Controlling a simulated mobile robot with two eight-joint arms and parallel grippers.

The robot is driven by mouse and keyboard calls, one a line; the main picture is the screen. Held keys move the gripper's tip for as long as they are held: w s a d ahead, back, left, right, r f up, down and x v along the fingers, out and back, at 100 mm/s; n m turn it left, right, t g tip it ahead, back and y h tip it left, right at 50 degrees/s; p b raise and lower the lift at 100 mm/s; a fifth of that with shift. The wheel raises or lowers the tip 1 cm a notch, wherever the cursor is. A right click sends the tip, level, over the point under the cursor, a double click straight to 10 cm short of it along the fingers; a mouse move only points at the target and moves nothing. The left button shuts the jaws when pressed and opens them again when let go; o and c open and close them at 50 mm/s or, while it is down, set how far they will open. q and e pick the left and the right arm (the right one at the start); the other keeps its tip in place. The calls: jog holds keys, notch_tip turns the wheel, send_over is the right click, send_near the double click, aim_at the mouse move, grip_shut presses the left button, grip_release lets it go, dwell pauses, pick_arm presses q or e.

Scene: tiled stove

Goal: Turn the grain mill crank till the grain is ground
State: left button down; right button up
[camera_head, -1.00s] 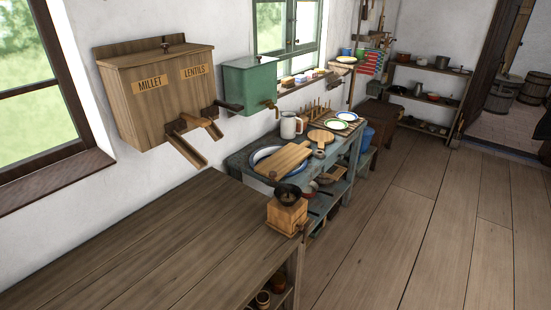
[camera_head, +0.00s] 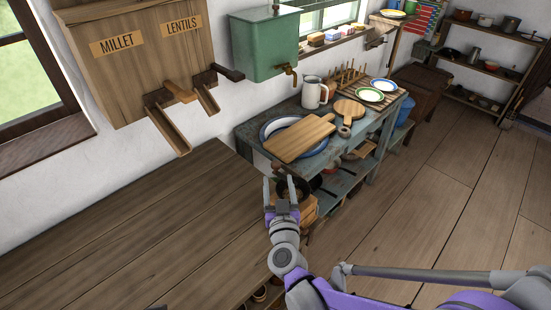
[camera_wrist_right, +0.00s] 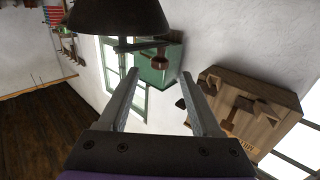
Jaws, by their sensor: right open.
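The grain mill (camera_head: 309,212), a small wooden box with a dark bowl-shaped hopper, stands at the right end of the wooden worktop. My right gripper (camera_head: 281,185) is in front of it in the head view and hides much of it. In the right wrist view the dark hopper (camera_wrist_right: 118,16) hangs at the top edge. A thin crank arm with a brown knob (camera_wrist_right: 160,58) shows just beneath it. My right gripper's fingers (camera_wrist_right: 162,76) are open with nothing between them, and the knob appears just beyond the tips. Contact cannot be told. My left gripper is out of view.
The worktop (camera_head: 130,230) is bare left of the mill. Behind it, a blue-grey table (camera_head: 250,135) carries a cutting board (camera_head: 300,138), a jug and plates. A millet and lentils dispenser (camera_head: 140,60) and a green tank (camera_head: 264,45) hang on the wall.

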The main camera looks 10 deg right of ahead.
aim_at(275, 162)
jog(key=w, duration=0.3)
jog(key=w+p, duration=0.1)
jog(key=w, duration=0.3)
jog(key=w+d+p, duration=0.1)
jog(key=w, duration=0.2)
jog(key=shift+w+r, duration=0.1)
jog(key=shift+w, duration=0.1)
grip_shut()
dwell(1.1)
